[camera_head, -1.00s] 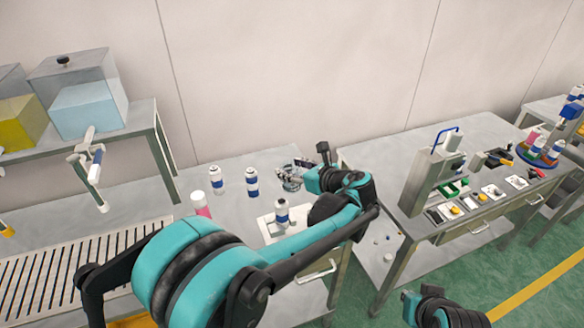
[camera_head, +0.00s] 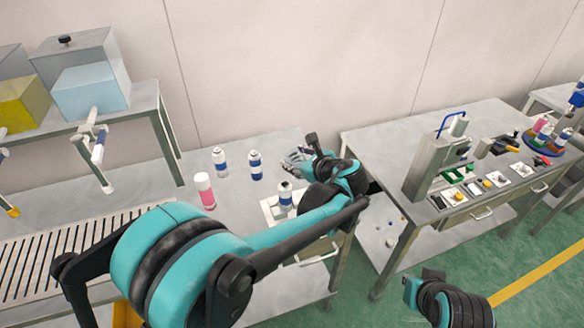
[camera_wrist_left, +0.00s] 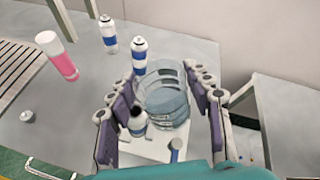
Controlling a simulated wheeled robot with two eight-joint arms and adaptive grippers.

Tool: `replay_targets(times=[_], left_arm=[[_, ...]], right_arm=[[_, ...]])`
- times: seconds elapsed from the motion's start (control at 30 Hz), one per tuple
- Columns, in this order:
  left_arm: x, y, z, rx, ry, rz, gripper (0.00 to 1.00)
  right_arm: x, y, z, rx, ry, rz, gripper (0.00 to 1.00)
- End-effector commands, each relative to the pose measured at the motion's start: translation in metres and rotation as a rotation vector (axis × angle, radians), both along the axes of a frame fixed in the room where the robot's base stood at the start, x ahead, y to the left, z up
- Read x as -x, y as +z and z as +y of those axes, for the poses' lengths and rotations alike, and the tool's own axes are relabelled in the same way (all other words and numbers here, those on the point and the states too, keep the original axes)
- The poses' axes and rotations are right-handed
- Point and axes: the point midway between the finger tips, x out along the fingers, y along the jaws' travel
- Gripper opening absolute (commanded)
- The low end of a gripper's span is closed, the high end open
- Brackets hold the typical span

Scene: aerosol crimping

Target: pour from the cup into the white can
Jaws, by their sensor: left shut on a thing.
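My left gripper (camera_head: 299,157) is shut on a clear cup (camera_wrist_left: 163,95), which fills the space between its fingers in the left wrist view. The cup is mostly hidden in the head view, and I cannot make out its contents. A white can with a blue band (camera_head: 285,197) stands upright on a white plate (camera_head: 268,208), in front of the gripper. In the left wrist view this can (camera_wrist_left: 137,122) shows a dark top, beside the cup and partly overlapped by it. My right arm shows at lower right, its gripper out of view.
Two more white and blue cans (camera_head: 220,163) (camera_head: 255,165) and a pink and white can (camera_head: 205,190) stand left on the table. A slatted conveyor (camera_head: 60,250) lies further left. A crimping stand (camera_head: 432,165) is on the right table, across a gap.

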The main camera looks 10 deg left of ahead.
Motion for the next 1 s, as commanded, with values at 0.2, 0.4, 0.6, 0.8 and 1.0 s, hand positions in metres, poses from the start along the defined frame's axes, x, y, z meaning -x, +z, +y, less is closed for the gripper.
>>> replay_targets(times=[0.2, 0.4, 0.6, 0.8, 1.0], left_arm=[[-0.001, 0.0, -0.002, -0.001, 0.0, 0.0, 0.21], [-0.001, -0.001, -0.001, 0.006, 0.0, -0.005, 0.21], [0.001, -0.01, 0.0, 0.068, 0.0, -0.047, 0.21], [0.001, -0.015, 0.001, 0.114, -0.001, -0.079, 0.21], [0.001, -0.014, 0.001, 0.114, 0.0, -0.078, 0.21]], right_arm=[[0.0, 0.0, 0.0, 0.0, 0.0, 0.0, 0.0], [0.0, -0.001, 0.0, 0.0, 0.0, 0.0, 0.0], [0.0, -0.005, 0.0, 0.0, 0.0, 0.0, 0.0], [0.0, -0.007, 0.0, 0.0, 0.0, 0.0, 0.0], [0.0, -0.006, 0.0, 0.0, 0.0, 0.0, 0.0]])
